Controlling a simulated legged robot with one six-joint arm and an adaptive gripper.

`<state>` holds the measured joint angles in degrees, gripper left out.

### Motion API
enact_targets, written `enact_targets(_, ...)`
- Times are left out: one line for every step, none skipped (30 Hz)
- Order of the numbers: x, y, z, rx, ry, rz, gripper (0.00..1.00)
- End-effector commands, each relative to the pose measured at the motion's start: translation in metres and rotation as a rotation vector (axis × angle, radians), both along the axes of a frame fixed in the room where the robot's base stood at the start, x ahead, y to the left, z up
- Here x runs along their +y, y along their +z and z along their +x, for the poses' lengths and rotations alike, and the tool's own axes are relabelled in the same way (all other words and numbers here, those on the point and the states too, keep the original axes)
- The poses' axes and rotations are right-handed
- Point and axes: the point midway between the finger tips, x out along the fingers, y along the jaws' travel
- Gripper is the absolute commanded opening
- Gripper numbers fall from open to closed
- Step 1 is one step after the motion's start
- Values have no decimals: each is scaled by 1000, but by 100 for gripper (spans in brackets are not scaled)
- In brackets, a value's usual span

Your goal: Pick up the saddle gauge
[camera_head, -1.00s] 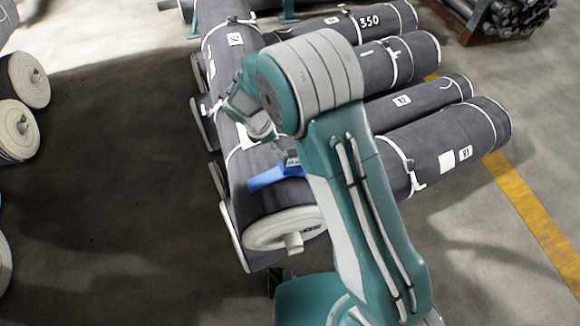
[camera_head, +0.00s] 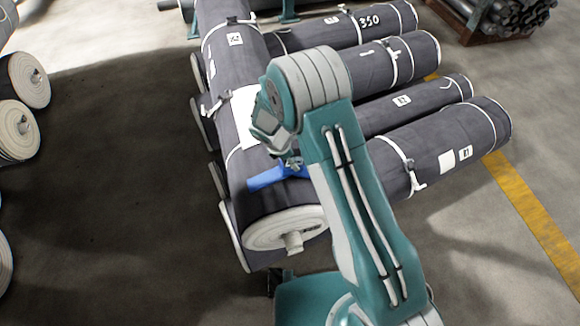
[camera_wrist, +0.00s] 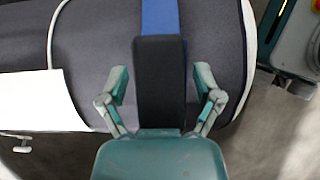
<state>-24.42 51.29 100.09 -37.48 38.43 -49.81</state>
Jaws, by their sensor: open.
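The saddle gauge (camera_head: 272,179) is a blue bar lying across the near end of the long dark grey roll on top of the stack. In the wrist view its blue band (camera_wrist: 160,16) runs down from the top edge to a black block (camera_wrist: 160,85), which seems to be part of it. My gripper (camera_wrist: 161,80) is open, with one finger on each side of the black block and a visible gap on both sides. In the head view my gripper (camera_head: 290,163) is small and partly hidden by my arm, just above the gauge.
The top roll (camera_head: 228,110) lies across several other wrapped rolls (camera_head: 445,145). A white sheet (camera_wrist: 35,102) lies on it beside the gauge.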

Motion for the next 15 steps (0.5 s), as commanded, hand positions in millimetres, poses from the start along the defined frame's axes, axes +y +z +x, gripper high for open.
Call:
enact_targets(0,0,0,0,0,0,83)
enact_targets(0,0,0,0,0,0,83)
enact_targets(0,0,0,0,0,0,65)
enact_targets(0,0,0,0,0,0,52)
enact_targets(0,0,0,0,0,0,38)
enact_targets(0,0,0,0,0,0,20)
enact_targets(0,0,0,0,0,0,7)
enact_targets(0,0,0,0,0,0,0)
enact_targets(0,0,0,0,0,0,0)
enact_targets(0,0,0,0,0,0,0)
enact_targets(0,0,0,1,0,0,0)
enact_targets(0,0,0,0,0,0,0)
enact_targets(0,0,0,0,0,0,0)
enact_targets(0,0,0,0,0,1,0)
enact_targets(0,0,0,0,0,1,0)
